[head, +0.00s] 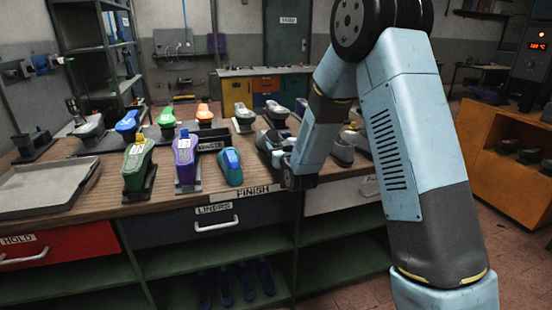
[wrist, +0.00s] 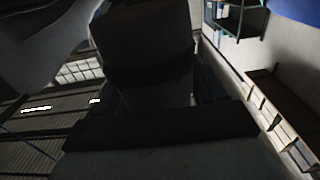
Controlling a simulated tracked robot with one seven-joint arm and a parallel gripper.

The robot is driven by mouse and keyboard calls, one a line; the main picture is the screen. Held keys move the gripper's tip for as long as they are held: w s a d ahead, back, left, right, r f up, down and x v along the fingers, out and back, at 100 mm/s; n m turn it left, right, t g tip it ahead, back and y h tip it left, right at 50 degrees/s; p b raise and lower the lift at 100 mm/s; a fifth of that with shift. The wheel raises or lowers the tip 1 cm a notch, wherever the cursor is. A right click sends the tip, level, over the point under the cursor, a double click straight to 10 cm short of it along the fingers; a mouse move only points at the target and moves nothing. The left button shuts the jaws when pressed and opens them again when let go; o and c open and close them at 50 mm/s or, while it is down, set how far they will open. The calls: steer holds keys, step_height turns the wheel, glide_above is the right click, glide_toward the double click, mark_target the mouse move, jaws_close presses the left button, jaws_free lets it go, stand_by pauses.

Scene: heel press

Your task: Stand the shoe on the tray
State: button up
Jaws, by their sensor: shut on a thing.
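The grey, shallow tray (head: 40,190) lies at the left end of the wooden bench, and its floor looks empty. My gripper (head: 283,160) is low over the bench's front edge, right of the middle and well to the right of the tray. It is shut on a dark thing (wrist: 150,45), which shows large and in shadow in the wrist view. I cannot tell from its shape whether it is a shoe. My arm hides part of the bench behind it. A grey shoe (head: 342,152) shows just right of my gripper.
Green (head: 138,160), purple (head: 185,158) and blue-teal (head: 231,167) shoe-like pieces stand along the front between tray and gripper. Behind them are an orange piece (head: 204,114), a blue piece (head: 128,122) and other pieces. An orange shelf unit (head: 500,150) stands at right.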

steer(key=shift+w+a+f, duration=0.15)
steer(key=shift+w+f, duration=0.75)
steer(key=shift+f, duration=1.55)
steer(key=o, duration=1.4)
steer(key=shift+f, duration=0.1)
steer(key=shift+o, duration=0.2)
steer(key=shift+s, duration=0.15)
steer(key=v, duration=1.2)
